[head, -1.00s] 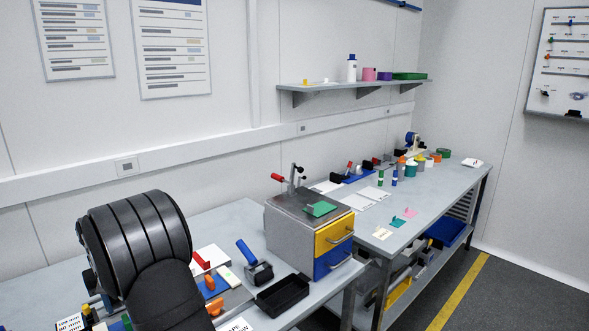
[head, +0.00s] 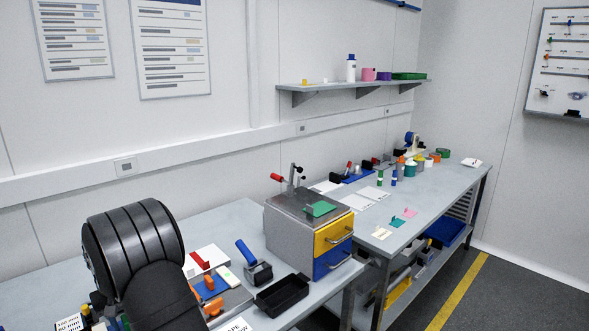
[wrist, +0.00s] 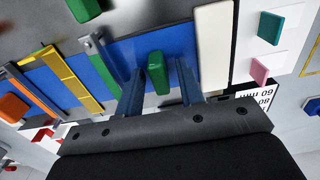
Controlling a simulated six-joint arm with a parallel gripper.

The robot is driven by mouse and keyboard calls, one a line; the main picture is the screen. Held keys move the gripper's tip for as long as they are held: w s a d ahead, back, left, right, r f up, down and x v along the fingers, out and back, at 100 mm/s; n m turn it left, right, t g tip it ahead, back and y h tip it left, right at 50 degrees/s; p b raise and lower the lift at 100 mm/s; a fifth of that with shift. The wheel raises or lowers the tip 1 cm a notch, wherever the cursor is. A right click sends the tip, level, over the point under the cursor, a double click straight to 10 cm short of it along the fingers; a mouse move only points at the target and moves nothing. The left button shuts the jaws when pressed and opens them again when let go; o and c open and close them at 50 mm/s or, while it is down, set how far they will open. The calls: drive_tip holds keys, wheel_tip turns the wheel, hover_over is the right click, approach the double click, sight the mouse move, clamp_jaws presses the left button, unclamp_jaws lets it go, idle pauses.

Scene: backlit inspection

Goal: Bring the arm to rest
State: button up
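My arm's dark rounded links fill the lower left of the head view, over the near bench (head: 215,228). My gripper is hidden there behind the arm. In the wrist view my gripper (wrist: 160,68) shows two blue-grey fingers standing apart. A green block (wrist: 155,78) appears between them, with a gap on either side, over a blue surface (wrist: 118,52). I cannot tell how far beyond the fingertips the block lies. Nothing is seen gripped.
Near the arm are a black tray (head: 283,294), a blue-handled tool (head: 252,262) and a drawer box (head: 300,235) with a lever clamp on top. The wrist view shows a yellow piece (wrist: 72,78) and a white bar (wrist: 212,45). Open air lies above the bench.

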idle(0.4)
wheel_tip(320, 180, up, 7)
drive_tip(key=shift+f, duration=0.2)
wheel_tip(320, 180, down, 6)
drive_tip(key=shift+f, duration=0.1)
drive_tip(key=shift+w+f, duration=0.15)
drive_tip(key=shift+f, duration=0.05)
drive_tip(key=shift+n, duration=0.3)
drive_tip(key=r, duration=0.9)
drive_tip(key=shift+d+r, duration=0.15)
drive_tip(key=shift+d, duration=0.1)
drive_tip(key=shift+w+d+r+n+y, duration=0.1)
drive_tip(key=shift+d+r+n+y, duration=0.15)
drive_tip(key=shift+d+r+n, duration=0.45)
drive_tip(key=shift+w+d+r+n+y, duration=0.1)
drive_tip(key=shift+d+r+n+y, duration=0.25)
drive_tip(key=shift+n, duration=0.55)
